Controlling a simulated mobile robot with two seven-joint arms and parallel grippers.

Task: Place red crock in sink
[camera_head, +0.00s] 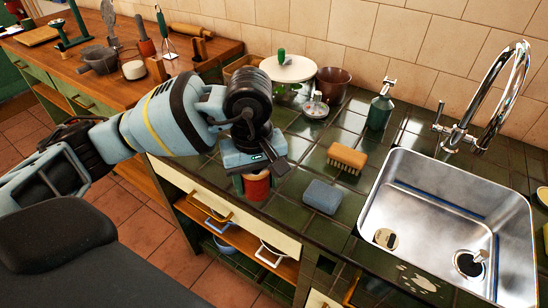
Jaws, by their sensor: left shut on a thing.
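A red crock (257,186) is at the front edge of the dark green tiled counter. My left gripper (254,172) reaches down over it from the left and is shut on it; its fingers partly hide the crock's upper part. I cannot tell whether the crock's base touches the tiles. The steel sink (425,208) is set in the counter to the right, with a drain and a small pale object inside. My right gripper is not in view.
A blue-grey sponge (323,196) and a wooden brush (347,158) lie between crock and sink. A green soap bottle (381,107) stands behind them. The chrome faucet (490,95) arches behind the sink. A brown pot (333,84) stands at the back.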

